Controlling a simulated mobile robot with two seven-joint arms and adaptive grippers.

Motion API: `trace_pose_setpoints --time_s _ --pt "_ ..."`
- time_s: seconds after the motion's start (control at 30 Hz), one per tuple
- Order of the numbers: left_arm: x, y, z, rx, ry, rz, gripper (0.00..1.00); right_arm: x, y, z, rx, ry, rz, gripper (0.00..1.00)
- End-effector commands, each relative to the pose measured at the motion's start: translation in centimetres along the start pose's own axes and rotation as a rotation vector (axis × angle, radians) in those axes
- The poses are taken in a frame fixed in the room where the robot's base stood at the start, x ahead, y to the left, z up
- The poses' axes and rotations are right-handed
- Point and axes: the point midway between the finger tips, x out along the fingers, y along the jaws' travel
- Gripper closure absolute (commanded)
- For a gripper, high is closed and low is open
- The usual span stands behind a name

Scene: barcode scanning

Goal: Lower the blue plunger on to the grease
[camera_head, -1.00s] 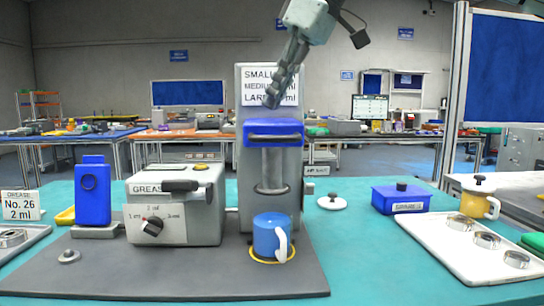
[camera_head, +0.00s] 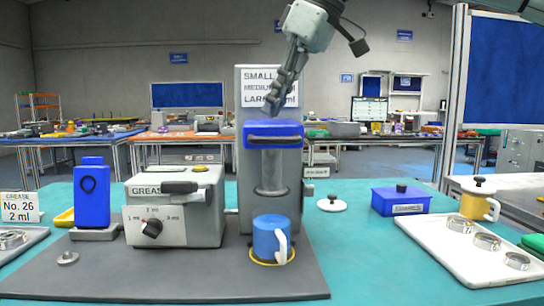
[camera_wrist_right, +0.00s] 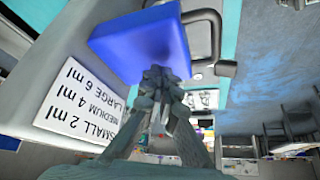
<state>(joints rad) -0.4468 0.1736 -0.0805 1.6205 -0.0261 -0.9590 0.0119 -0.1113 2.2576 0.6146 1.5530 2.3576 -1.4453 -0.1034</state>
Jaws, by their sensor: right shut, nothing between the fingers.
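The blue plunger (camera_head: 290,134) is a wide block with a dark handle bar, at the top of a clear cylinder (camera_head: 272,172) on the grey dispenser column. In the right wrist view the plunger (camera_wrist_right: 135,38) is large, just beyond my fingertips. My right gripper (camera_head: 275,106) is shut and empty, pointing down just above the plunger; I cannot tell whether it touches. It also shows in the right wrist view (camera_wrist_right: 160,82). I cannot make out the grease in the cylinder. A blue cup (camera_head: 266,238) with a white handle stands below it on a yellow ring. My left gripper is out of view.
A grey grease box (camera_head: 190,205) with a dial stands left of the column, beside a blue upright block (camera_head: 92,190). To the right are a white lid (camera_head: 332,203), a blue box (camera_head: 400,201) and a white tray (camera_head: 440,246) with metal rings.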

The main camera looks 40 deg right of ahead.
Motion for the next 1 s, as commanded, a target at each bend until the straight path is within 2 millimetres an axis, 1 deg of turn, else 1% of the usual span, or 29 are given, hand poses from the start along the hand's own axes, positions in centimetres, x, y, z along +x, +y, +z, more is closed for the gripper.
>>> trace_pose_setpoints --time_s 0.43,0.53,1.0 --pt "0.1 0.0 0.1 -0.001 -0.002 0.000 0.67 0.0 0.0 0.0 0.000 0.000 0.000 1.00" --pt "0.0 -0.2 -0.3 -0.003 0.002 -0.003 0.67 0.1 0.0 0.0 0.000 0.000 0.000 1.00" --pt "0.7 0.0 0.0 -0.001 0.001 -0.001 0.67 2.5 0.0 1.4 0.000 -0.002 -0.001 1.00"
